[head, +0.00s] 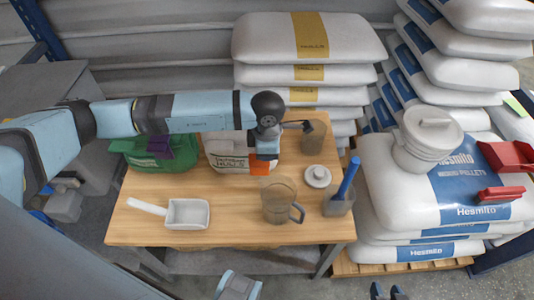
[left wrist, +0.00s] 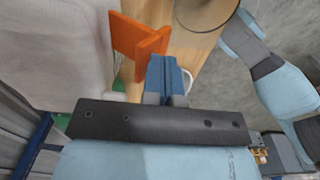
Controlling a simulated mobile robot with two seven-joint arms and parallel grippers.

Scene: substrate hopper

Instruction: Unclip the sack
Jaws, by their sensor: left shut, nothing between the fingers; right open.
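A white sack lettered HULLS (head: 228,152) stands at the back middle of the wooden table, partly hidden by my left arm. An orange clip (head: 262,182) shows at its right front; in the left wrist view the clip (left wrist: 138,40) is close beside the pale sack (left wrist: 60,45). I cannot tell whether it still grips the sack. A green sack (head: 165,163) with a purple clip (head: 159,147) stands to the left. My left gripper (left wrist: 163,75) is shut and empty, just beside the orange clip. My right gripper (head: 387,292) is open and empty at the bottom edge.
Stacked sacks (head: 308,38) stand behind. A white lidded bucket (head: 428,140) sits on sacks at right.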

